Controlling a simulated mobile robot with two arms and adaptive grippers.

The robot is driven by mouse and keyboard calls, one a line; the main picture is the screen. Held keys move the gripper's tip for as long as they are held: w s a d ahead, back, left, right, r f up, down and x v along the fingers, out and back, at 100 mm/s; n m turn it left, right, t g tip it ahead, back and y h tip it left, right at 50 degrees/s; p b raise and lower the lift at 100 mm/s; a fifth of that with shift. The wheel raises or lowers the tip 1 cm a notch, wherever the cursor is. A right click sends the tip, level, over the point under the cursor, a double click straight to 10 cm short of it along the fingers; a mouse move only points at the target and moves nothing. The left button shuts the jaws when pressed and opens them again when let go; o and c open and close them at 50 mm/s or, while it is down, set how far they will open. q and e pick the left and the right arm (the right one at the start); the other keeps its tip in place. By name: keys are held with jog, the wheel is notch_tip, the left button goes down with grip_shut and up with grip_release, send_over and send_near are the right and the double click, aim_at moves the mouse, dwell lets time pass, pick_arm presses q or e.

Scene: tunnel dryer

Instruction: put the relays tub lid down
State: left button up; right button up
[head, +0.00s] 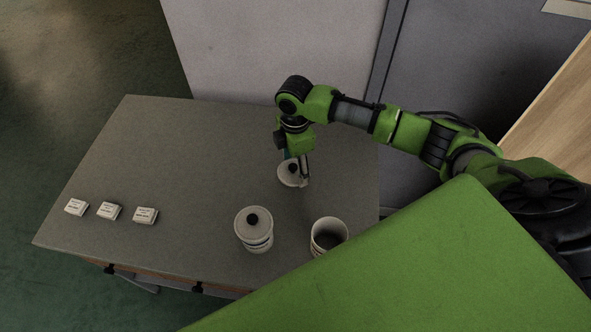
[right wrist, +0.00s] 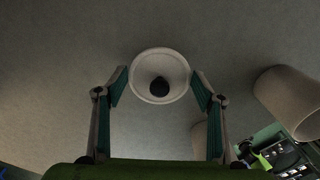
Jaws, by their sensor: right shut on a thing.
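A round pale lid with a black knob (head: 288,174) is at the fingertips of my right gripper (head: 297,166), over the middle right of the table. In the right wrist view the lid (right wrist: 150,91) sits between the two fingers of my right gripper (right wrist: 161,86), which is shut on it. I cannot tell whether the lid touches the tabletop. An open pale tub (head: 316,240) without a lid stands near the table's front right edge. Another pale tub (head: 257,244), with its knobbed lid on, stands to its left. Their labels are not readable. My left gripper is out of view.
Three small white labelled blocks (head: 110,211) lie in a row on the left of the grey table (head: 180,150). The table's middle and back left are clear. A pale panel (head: 270,50) stands behind the table.

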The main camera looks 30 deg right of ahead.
aim_at(295, 173)
jog(key=shift+f, duration=1.6)
jog(key=shift+f, duration=0.1)
jog(key=o, duration=0.9)
notch_tip(295, 173, up, 12)
jog(key=shift+r+b, duration=0.15)
jog(key=shift+b, duration=0.5)
